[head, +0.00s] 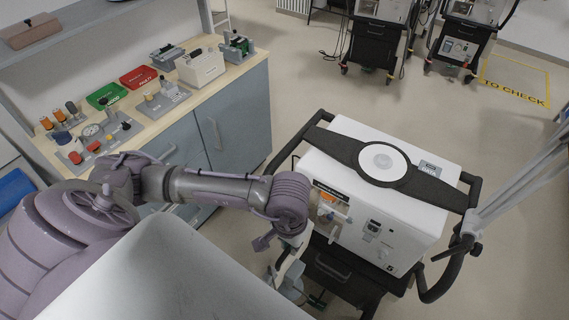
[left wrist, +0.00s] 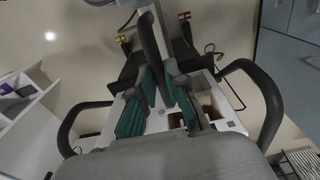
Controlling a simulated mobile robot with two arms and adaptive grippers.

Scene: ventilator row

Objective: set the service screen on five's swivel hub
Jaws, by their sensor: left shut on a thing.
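Ventilator five (head: 395,248), a white box marked 5, stands on a black cart at centre right of the head view. On its top a white round disc (head: 383,160) sits on a black band, which looks like the swivel hub; no screen stands on it. My left gripper (head: 304,288) points down in front of the ventilator's lower left front. In the left wrist view its teal-padded fingers (left wrist: 160,112) show. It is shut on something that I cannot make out. I cannot identify the service screen in either view. My right gripper is not in view.
A bench (head: 150,118) with a green tray (head: 106,95), a red tray (head: 138,76) and a white box (head: 201,68) stands at left. Black rails (head: 470,190) flank the ventilator. Pale rods (head: 515,185) reach its right rail.

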